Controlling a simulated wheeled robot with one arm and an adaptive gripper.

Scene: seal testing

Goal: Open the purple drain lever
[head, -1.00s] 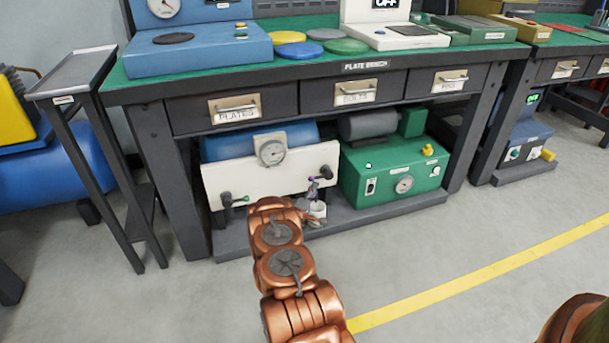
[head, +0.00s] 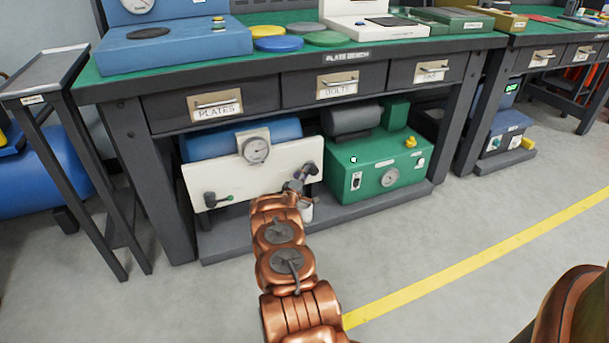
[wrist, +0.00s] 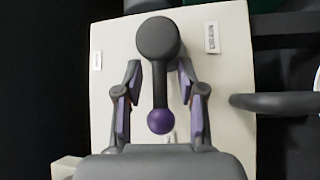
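In the wrist view, the drain lever (wrist: 160,82) is a dark arm with a round grey hub (wrist: 157,39) at the top and a purple ball (wrist: 160,121) at its lower end. It stands in front of a white panel (wrist: 107,75). My gripper (wrist: 159,88) is open, with one finger on each side of the lever and a visible gap to both sides. In the head view, my gripper (head: 299,182) is at the right end of the white panel (head: 238,181), where the lever is mostly hidden behind it.
A second lever with a green tip (head: 229,197) is on the panel's left. A gauge (head: 256,150) sits above. A green pump box (head: 377,165) stands close to the right. A white cup (head: 307,211) is below my gripper. The bench drawers (head: 335,87) are overhead.

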